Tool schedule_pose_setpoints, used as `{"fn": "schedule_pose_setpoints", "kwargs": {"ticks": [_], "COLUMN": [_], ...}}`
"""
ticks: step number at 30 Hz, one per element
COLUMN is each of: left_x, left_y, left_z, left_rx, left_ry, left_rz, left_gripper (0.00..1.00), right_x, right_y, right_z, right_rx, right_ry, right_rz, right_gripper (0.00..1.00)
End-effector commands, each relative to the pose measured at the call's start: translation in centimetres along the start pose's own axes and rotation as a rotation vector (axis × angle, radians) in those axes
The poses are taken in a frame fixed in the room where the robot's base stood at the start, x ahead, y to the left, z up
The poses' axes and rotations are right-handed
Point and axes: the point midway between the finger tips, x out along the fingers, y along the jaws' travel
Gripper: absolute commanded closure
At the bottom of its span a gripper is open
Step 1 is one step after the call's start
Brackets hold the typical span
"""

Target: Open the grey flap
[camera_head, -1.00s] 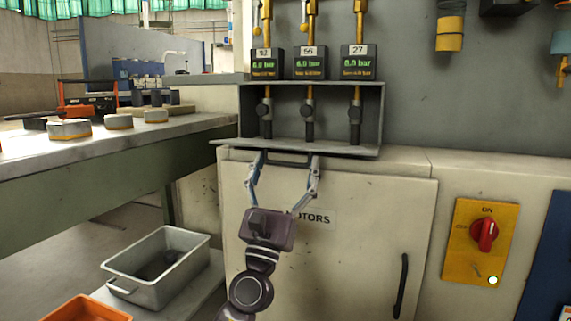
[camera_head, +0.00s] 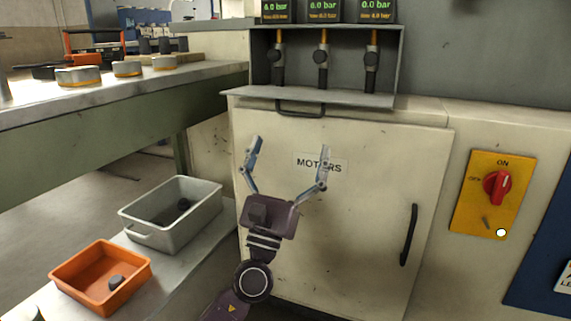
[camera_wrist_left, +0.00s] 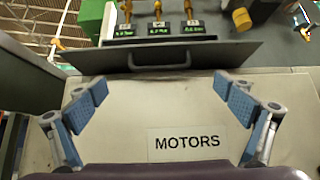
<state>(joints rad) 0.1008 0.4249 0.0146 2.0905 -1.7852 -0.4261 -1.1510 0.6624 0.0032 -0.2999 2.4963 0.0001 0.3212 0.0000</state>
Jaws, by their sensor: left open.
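The grey flap (camera_head: 345,98) is folded down and juts out flat, like a shelf, from the bottom of the open grey box (camera_head: 398,62). Its dark handle (camera_head: 300,112) hangs at the front edge. Three valves (camera_head: 323,66) show inside the box. In the wrist view the flap (camera_wrist_left: 235,54) and its handle (camera_wrist_left: 160,64) lie beyond the fingertips. My left gripper (camera_head: 291,146) is open and empty, below the flap and apart from the handle, in front of the MOTORS label. It also shows wide open in the wrist view (camera_wrist_left: 160,96). My right gripper is not in view.
The cream cabinet door (camera_head: 345,230) has a black handle (camera_head: 408,235). A yellow panel with a red switch (camera_head: 497,187) is to the right. A grey bin (camera_head: 205,208) and an orange bin (camera_head: 70,270) stand at lower left. A workbench (camera_head: 120,95) runs along the left.

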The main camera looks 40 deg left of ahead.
Motion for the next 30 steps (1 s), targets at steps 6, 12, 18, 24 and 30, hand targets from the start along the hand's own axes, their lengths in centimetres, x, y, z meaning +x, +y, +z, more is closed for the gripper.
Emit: {"fn": "schedule_pose_setpoints", "kwargs": {"ticks": [6,12,18,24,30], "left_x": [-3.2,-4.2,-4.2,-4.2,-4.1], "left_y": [0.0,-0.1,0.0,0.0,-0.5], "left_z": [-0.1,0.0,-0.1,-0.1,-0.4], "left_rx": [0.001,-0.001,-0.001,-0.001,-0.044], "left_ry": [0.003,0.000,0.000,0.000,0.026], "left_rz": [-0.001,-0.001,-0.001,0.000,-0.011], "left_gripper": [0.04,0.04,0.04,0.04,0.04], "right_x": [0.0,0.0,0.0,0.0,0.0], "right_y": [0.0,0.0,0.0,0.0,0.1], "right_z": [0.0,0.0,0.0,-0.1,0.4], "right_rx": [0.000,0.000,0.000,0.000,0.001], "right_ry": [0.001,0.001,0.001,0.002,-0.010], "right_rz": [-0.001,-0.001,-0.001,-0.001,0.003], "right_gripper": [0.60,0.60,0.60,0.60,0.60]}}
